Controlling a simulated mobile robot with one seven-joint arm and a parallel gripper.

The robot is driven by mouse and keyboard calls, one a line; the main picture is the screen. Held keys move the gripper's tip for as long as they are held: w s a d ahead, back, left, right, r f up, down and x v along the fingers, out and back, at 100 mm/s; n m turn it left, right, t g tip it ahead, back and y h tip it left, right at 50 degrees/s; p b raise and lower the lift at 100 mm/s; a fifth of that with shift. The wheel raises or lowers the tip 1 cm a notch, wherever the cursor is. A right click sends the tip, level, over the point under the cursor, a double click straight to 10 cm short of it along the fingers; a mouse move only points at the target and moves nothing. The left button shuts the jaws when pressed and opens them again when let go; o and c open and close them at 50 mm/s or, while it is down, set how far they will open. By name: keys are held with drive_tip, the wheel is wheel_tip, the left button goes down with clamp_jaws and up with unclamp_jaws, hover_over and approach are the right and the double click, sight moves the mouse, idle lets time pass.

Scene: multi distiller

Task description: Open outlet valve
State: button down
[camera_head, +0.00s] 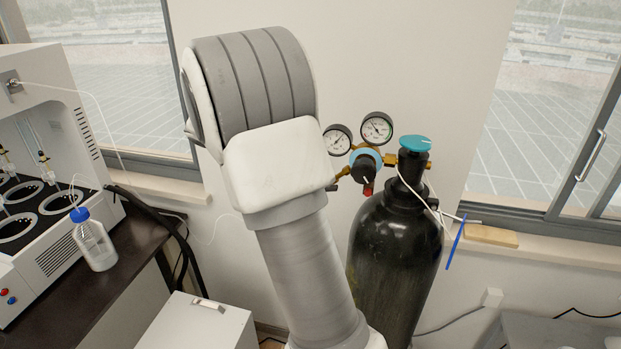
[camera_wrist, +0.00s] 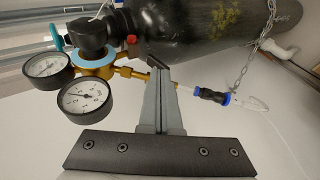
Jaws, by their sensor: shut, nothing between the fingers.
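In the wrist view, my gripper (camera_wrist: 160,75) is shut with nothing between its fingers. Its tips are at the brass outlet line of the regulator (camera_wrist: 92,68), overlapping its end in the picture; whether they touch it cannot be told. A small dark part, possibly the outlet valve handle (camera_wrist: 153,62), shows just beside the tips, partly hidden. Beyond the tips, a blue and black hose fitting (camera_wrist: 212,95) continues the line. In the head view, the regulator (camera_head: 366,160) sits beside the gas cylinder (camera_head: 395,250); my arm hides my gripper and part of the outlet side.
Two round gauges (camera_wrist: 86,98) stand close to the left of my fingers in the wrist view. A teal knob (camera_head: 415,143) tops the cylinder. A chain (camera_wrist: 240,65) hangs near the cylinder. A bench with a white distiller (camera_head: 50,170) and bottle (camera_head: 94,243) is at left.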

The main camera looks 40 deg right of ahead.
drive_tip(key=shift+w+a+f+g+h, duration=0.15)
drive_tip(key=shift+f+g+h, duration=0.25)
drive_tip(key=shift+g+h, duration=0.2)
drive_tip(key=shift+f+n+h+b, duration=0.2)
drive_tip(key=shift+n+h+b, duration=0.1)
drive_tip(key=shift+h+b, duration=0.15)
drive_tip(key=shift+w+f, duration=0.1)
drive_tip(key=shift+f, duration=0.15)
idle(0.9)
idle(1.2)
